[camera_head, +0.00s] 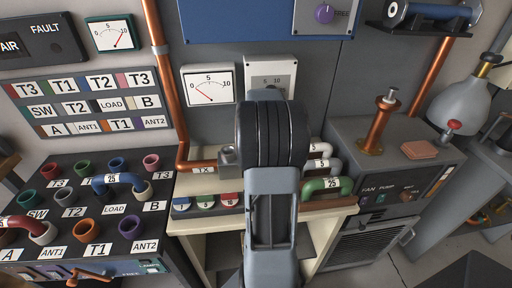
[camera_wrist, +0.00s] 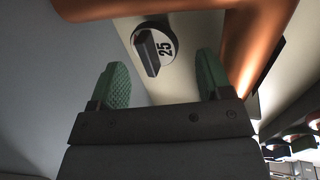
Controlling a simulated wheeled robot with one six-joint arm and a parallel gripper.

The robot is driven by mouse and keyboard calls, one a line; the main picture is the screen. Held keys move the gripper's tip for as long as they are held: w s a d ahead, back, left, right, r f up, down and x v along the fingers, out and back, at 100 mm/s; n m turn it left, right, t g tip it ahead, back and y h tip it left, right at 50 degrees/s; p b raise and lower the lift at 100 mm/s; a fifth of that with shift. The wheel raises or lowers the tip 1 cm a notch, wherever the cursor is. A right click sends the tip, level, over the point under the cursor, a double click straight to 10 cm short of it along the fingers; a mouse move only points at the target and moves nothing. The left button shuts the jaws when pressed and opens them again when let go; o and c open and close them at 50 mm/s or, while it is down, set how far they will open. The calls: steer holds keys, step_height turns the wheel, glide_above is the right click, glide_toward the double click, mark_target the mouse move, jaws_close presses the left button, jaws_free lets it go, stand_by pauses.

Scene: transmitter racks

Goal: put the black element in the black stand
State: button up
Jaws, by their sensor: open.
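My gripper (camera_wrist: 162,80) shows in the wrist view with its two green fingertips wide apart and nothing between them. Just beyond the fingertips is a round element, which I take as the black element (camera_wrist: 169,46), with a dark rim, a dark bar across it and a white face marked 25. It appears apart from both fingers, against a pale surface. In the head view my arm covers the middle of the bench and hides my gripper and this element. I cannot make out the black stand in either view.
A copper pipe (camera_wrist: 262,40) runs close by the right finger. The bench (camera_head: 190,188) holds round blue, green and red pieces at left and a green link (camera_head: 328,185) at right. A patch panel (camera_head: 85,210) stands left, a grey fan cabinet (camera_head: 385,160) right.

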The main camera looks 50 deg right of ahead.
steer(key=shift+x, duration=1.45)
steer(key=shift+c, duration=0.5)
steer(key=c, duration=1)
steer(key=shift+r+p, duration=0.65)
steer(key=shift+r, duration=0.3)
steer(key=shift+f+b, duration=0.4)
steer(key=shift+b, duration=0.3)
steer(key=shift+f+t+h+b, duration=0.1)
steer(key=shift+t+h+b, duration=0.2)
steer(key=shift+b, duration=0.4)
steer(key=b, duration=0.3)
steer(key=shift+s+a+f+t+h, duration=0.1)
steer(key=shift+a+f+t+h, duration=0.05)
steer(key=shift+t+h, duration=0.2)
steer(key=t+h+b, duration=0.1)
steer(key=b, duration=0.3)
steer(key=shift+s+a, duration=0.1)
steer(key=shift+s, duration=0.05)
